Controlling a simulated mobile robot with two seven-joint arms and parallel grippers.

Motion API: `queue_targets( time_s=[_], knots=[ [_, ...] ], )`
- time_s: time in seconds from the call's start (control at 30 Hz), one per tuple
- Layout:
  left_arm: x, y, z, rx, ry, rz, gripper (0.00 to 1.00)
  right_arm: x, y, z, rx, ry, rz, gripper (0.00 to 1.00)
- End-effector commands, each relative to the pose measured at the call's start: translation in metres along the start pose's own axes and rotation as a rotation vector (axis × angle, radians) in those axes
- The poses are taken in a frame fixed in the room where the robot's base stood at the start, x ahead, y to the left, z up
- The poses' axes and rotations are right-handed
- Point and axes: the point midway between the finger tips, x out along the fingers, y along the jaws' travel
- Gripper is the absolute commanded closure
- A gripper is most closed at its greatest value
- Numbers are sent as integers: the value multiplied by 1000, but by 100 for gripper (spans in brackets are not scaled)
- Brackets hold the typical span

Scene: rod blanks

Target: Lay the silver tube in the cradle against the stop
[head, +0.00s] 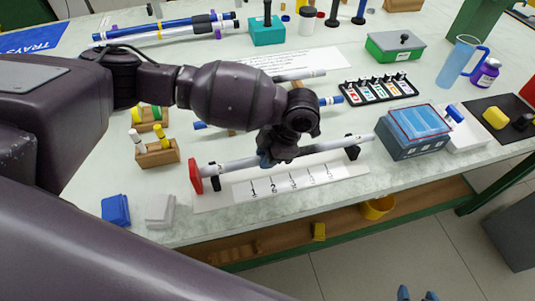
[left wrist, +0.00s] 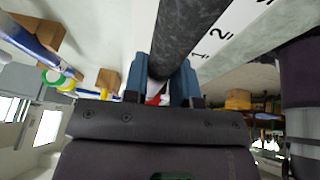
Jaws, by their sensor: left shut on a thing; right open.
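The silver tube (head: 325,146) runs from near the red stop (head: 195,176) at the left to beyond the right black support (head: 352,152) of the cradle. Its left end is close to the stop; I cannot tell if they touch. The left black support (head: 215,180) is just beneath the tube. Whether the tube rests in both supports is unclear. My left gripper (head: 272,160) is shut on the tube near its middle; its blue fingers flank the grey tube (left wrist: 178,42) in the left wrist view. My right gripper (head: 416,296) shows only open blue fingertips at the bottom edge.
A numbered white strip (head: 295,182) lies in front of the cradle. A grey-blue box (head: 413,143) stands close to the tube's right end. Another silver rod (head: 300,75) and blue-ended rods lie behind my left arm. Blue and white blocks (head: 116,210) sit at the front left.

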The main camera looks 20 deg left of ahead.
Motion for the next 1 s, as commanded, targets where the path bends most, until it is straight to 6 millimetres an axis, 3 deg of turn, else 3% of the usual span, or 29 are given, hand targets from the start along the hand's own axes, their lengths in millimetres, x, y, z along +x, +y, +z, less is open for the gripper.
queue_targets(
  time_s=[0.47, 0.5, 0.7, 1.0],
  knots=[
    [2, 0, -4, 0, -1, 0, 98, -1, 0, -4, 2, 5, 1, 45],
    [2, 0, -4, 0, -1, 0, 73, -1, 0, -4, 2, 5, 1, 45],
    [2, 0, -4, 0, 0, 0, 45, -1, 0, -4, 3, 5, 0, 45],
    [2, 0, -4, 0, 0, 0, 45, -1, 0, -4, 3, 5, 0, 45]
  ],
)
